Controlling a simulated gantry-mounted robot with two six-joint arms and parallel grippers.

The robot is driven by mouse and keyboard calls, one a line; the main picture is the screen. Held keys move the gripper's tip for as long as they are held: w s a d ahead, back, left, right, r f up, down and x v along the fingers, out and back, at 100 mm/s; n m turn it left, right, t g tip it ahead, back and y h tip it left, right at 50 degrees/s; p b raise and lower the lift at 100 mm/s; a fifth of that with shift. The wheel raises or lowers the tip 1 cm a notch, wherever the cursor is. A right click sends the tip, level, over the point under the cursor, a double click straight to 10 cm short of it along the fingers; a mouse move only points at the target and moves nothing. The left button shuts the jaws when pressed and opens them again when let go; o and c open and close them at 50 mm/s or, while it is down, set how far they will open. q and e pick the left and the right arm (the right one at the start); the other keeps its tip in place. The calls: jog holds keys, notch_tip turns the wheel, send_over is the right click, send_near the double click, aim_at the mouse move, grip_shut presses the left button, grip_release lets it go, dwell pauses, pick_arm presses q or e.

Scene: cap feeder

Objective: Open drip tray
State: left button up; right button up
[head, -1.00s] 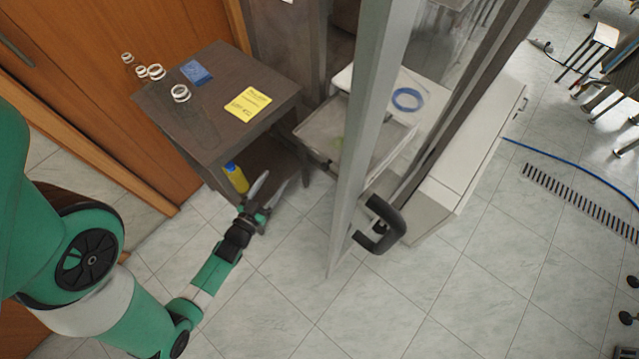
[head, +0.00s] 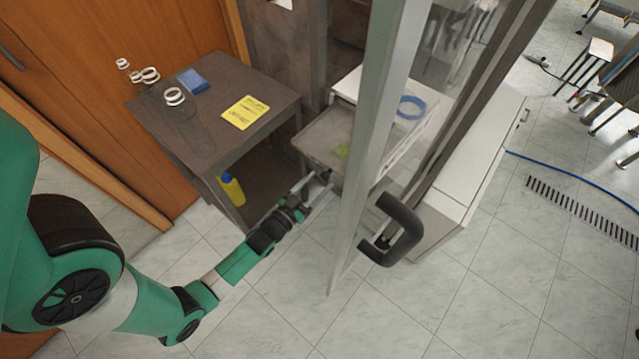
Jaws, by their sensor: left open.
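A shallow grey tray (head: 318,140), which looks like the drip tray, sticks out to the left of the door frame at the front of a white-topped unit. A small green item (head: 341,151) lies in it. My left gripper (head: 317,184) is open, just below the tray's near edge in the picture. Its fingers point up and right towards that edge. I cannot tell whether they touch it. Part of the tray is hidden behind the door frame. My right gripper is not in view.
An upright metal-framed door (head: 372,120) with a black handle (head: 398,230) stands right of the gripper. A dark side table (head: 240,85) carries white rings (head: 174,96), a blue block (head: 193,81) and a yellow sign (head: 246,112). A yellow bottle (head: 232,189) stands under it. The tiled floor in front is clear.

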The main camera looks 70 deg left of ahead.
pick_arm(q)
jog(key=shift+w+a, duration=0.25)
jog(key=shift+w, duration=0.2)
grip_shut()
dwell(1.1)
